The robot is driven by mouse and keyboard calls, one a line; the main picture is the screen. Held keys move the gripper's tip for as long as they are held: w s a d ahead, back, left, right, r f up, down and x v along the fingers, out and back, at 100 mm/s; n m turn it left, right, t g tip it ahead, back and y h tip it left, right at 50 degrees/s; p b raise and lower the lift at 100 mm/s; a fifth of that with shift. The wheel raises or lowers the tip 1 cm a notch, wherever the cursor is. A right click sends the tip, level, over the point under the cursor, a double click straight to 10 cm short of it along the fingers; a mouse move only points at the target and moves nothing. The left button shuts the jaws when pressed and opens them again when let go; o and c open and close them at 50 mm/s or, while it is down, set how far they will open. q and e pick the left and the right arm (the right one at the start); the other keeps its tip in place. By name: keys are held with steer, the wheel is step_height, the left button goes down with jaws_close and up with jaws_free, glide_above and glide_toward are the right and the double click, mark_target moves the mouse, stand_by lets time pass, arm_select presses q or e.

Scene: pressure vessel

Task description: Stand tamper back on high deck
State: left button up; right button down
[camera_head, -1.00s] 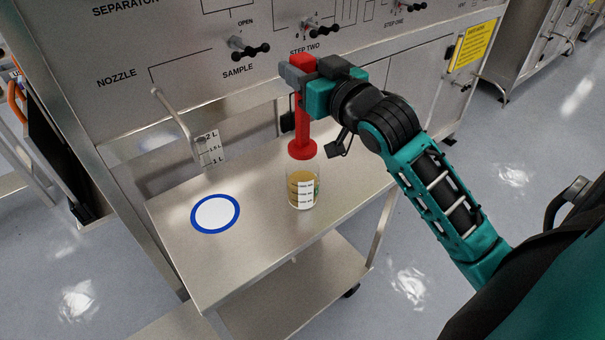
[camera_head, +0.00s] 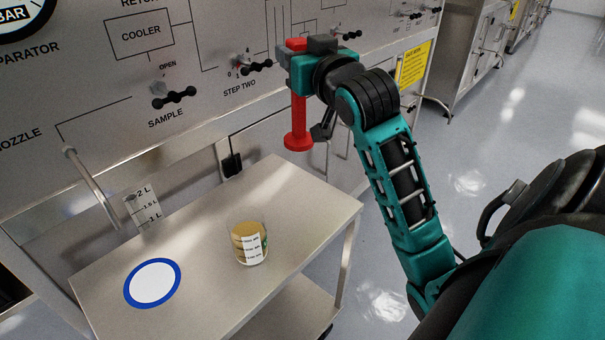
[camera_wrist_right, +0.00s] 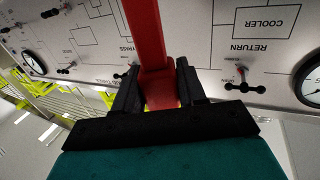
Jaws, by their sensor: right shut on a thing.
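The red tamper (camera_head: 299,115) is in my right gripper (camera_head: 306,46), in front of the panel and raised above the steel cart. It hangs upright, with its round flat foot at the bottom, clear of the cart top. In the right wrist view the tamper (camera_wrist_right: 150,35) sits between the two black fingers of my right gripper (camera_wrist_right: 158,90), which are shut on it. My left gripper is not in view. I cannot make out a high deck in these frames.
A clear beaker (camera_head: 249,243) with brownish contents stands on the steel cart (camera_head: 215,215), next to a white disc with a blue rim (camera_head: 152,283). A nozzle pipe (camera_head: 90,187) juts over the cart's left side. Panel knobs (camera_head: 174,96) stick out behind.

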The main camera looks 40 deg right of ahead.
step_height(320, 180, down, 15)
steer(key=b, duration=0.4)
steer(key=shift+s+r, duration=0.1)
steer(key=shift+r, duration=0.1)
step_height(320, 180, down, 5)
steer(key=shift+b, duration=0.65)
steer(key=shift+f, duration=0.1)
steer(key=c, duration=0.6)
jaws_free()
steer(key=shift+f, duration=0.1)
steer(key=shift+c, duration=0.2)
glide_toward(302, 133)
steer(key=f, duration=0.3)
steer(key=s+f, duration=0.1)
steer(key=f, duration=0.1)
steer(key=shift+a, duration=0.3)
